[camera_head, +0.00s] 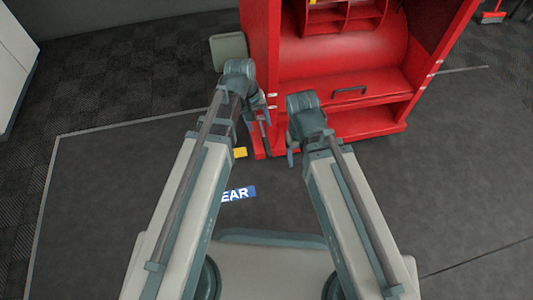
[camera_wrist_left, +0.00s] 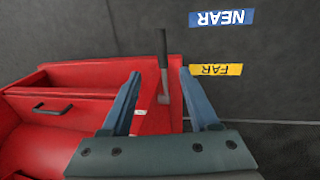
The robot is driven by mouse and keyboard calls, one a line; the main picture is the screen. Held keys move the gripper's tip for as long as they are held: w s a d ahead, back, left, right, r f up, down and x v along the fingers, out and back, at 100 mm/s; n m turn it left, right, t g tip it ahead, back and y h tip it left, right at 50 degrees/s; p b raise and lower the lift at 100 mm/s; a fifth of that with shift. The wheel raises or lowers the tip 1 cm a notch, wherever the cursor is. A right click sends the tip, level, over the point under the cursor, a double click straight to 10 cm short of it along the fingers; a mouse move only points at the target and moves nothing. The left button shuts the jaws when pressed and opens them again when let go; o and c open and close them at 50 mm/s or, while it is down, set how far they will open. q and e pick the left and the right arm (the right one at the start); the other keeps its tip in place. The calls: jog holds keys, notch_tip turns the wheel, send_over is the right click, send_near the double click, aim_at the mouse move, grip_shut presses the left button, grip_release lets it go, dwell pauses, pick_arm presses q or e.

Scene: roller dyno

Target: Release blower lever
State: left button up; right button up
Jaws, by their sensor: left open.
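The lever has a dark upright handle (camera_wrist_left: 163,48) and a grey lower part, at the corner of the red machine (camera_wrist_left: 90,75). In the left wrist view it stands in line with the gap between the two fingers of my left gripper (camera_wrist_left: 161,76), which are open. I see no finger touching it. In the head view my left gripper (camera_head: 259,110) is above the machine's left front corner, with the lever (camera_head: 266,138) partly hidden below it. My right gripper (camera_head: 296,148) hangs in front of the machine; its fingers are too small to judge.
A yellow FAR label (camera_head: 240,152) and a blue NEAR label (camera_head: 238,193) lie on the dark floor beside the lever. The machine has a dark drawer handle (camera_head: 350,91) and open shelves above. The floor to the left is clear.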

aim_at(269, 147)
pick_arm(q)
jog(key=shift+w+f, duration=0.15)
jog(key=shift+f, duration=0.25)
pick_arm(e)
jog(key=shift+f, duration=0.45)
pick_arm(q)
jog(key=f+b, duration=0.4)
jog(key=d+f+b, duration=0.1)
jog(key=f+b, duration=0.4)
jog(key=d+f+b, duration=0.1)
jog(key=f+b, duration=0.3)
jog(key=shift+w+d+f+b, duration=0.25)
jog(key=shift+w+f+b, duration=0.05)
jog(key=shift+w+b, duration=0.1)
pick_arm(e)
notch_tip(269, 147, down, 14)
jog(key=shift+r, duration=0.25)
pick_arm(q)
grip_shut()
jog(key=shift+w+d, duration=0.1)
jog(key=shift+d, duration=0.05)
